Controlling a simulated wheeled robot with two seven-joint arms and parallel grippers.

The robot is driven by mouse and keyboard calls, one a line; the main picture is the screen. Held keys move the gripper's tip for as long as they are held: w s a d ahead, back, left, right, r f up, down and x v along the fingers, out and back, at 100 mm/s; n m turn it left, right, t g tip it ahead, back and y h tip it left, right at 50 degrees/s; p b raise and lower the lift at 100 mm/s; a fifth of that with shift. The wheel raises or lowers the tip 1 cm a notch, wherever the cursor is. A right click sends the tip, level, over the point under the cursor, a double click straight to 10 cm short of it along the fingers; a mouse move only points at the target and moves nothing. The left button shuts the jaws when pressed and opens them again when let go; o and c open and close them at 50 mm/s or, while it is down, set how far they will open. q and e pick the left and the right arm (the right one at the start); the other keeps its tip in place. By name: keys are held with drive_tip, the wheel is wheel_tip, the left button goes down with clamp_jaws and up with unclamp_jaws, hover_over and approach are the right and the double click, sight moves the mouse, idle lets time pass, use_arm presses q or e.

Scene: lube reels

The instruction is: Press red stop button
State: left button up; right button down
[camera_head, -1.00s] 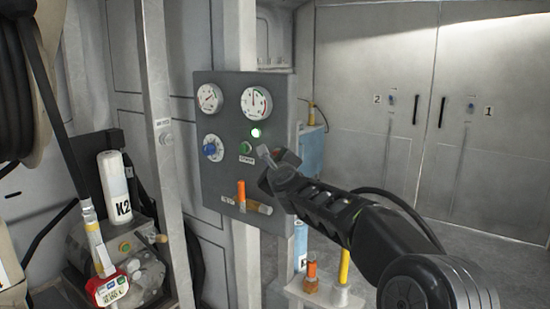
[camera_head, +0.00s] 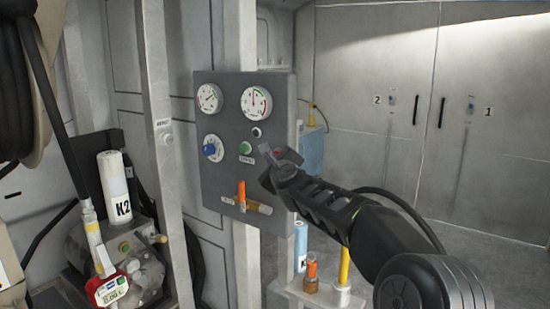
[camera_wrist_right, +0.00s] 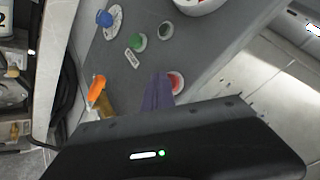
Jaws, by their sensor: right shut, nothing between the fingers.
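The red stop button (camera_wrist_right: 177,82) sits on the grey control panel (camera_wrist_right: 205,45), to the right of the green button (camera_wrist_right: 137,42) in the right wrist view. In the head view only a sliver of the red button (camera_head: 277,152) shows beside my fingertips. My right gripper (camera_head: 268,152) is shut and empty at the panel's right side. In the right wrist view its fingertips (camera_wrist_right: 160,82) overlap the left part of the red button; I cannot tell whether they touch it. My left gripper is not in view.
Two gauges, a blue knob (camera_head: 210,148) and a dark indicator lamp (camera_head: 256,132) are on the panel. An orange-handled valve (camera_head: 241,192) sticks out below. A metal post (camera_head: 165,140) stands left of the panel. Open floor lies at the right.

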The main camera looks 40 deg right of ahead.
drive_tip(key=shift+a, duration=0.1)
drive_tip(key=shift+s+a, duration=0.25)
drive_tip(key=shift+a, duration=0.5)
drive_tip(key=a, duration=0.2)
drive_tip(key=s+a+p, duration=0.1)
drive_tip(key=a, duration=0.2)
drive_tip(key=shift+s, duration=0.2)
drive_tip(key=shift+d, duration=0.1)
idle(0.9)
